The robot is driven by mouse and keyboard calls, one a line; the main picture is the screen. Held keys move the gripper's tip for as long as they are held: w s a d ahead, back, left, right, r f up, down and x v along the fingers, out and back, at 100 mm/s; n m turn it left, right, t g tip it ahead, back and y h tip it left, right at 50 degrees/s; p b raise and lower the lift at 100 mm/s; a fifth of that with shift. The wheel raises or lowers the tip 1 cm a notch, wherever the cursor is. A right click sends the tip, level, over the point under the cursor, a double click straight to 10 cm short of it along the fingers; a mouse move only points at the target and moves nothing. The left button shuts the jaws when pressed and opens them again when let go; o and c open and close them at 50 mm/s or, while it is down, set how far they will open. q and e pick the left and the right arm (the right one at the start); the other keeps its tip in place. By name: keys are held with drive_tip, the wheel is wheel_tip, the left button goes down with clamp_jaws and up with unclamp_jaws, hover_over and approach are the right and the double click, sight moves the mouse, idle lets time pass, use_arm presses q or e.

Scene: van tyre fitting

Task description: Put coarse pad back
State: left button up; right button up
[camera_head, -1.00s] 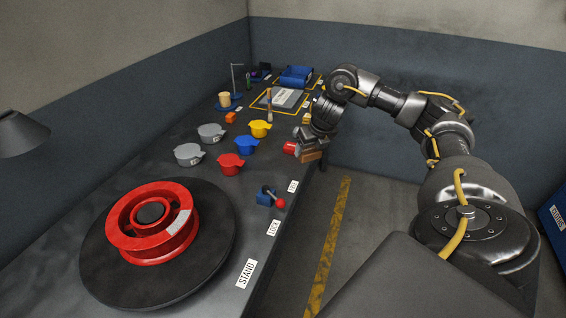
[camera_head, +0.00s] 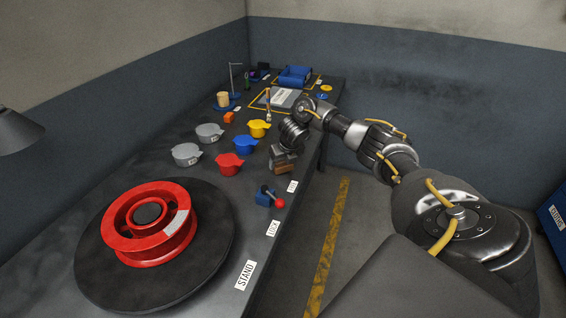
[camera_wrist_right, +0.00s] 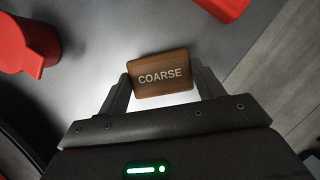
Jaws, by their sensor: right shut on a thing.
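The coarse pad (camera_wrist_right: 162,78) is a brown block with the word COARSE on its face. My right gripper (camera_wrist_right: 160,82) is shut on it, one finger at each side, in the right wrist view. In the head view, the right gripper (camera_head: 283,160) is over the bench's right edge, right of the blue and red cups, and the brown pad shows only a little below it. I cannot tell whether the pad touches the bench. My left gripper is not in view.
The red wheel rim (camera_head: 150,225) lies on a black disc. Red (camera_head: 229,163), blue (camera_head: 245,144) and yellow (camera_head: 258,128) cups stand left of the gripper, with two grey cups (camera_head: 187,154) behind. A red-knobbed lever (camera_head: 268,197) is in front. A blue tray (camera_head: 295,76) is at the back.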

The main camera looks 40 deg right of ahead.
drive_tip(key=shift+d+f, duration=0.1)
drive_tip(key=shift+f, duration=0.2)
drive_tip(key=shift+f, duration=0.1)
drive_tip(key=o, duration=1)
drive_tip(key=shift+o, duration=0.2)
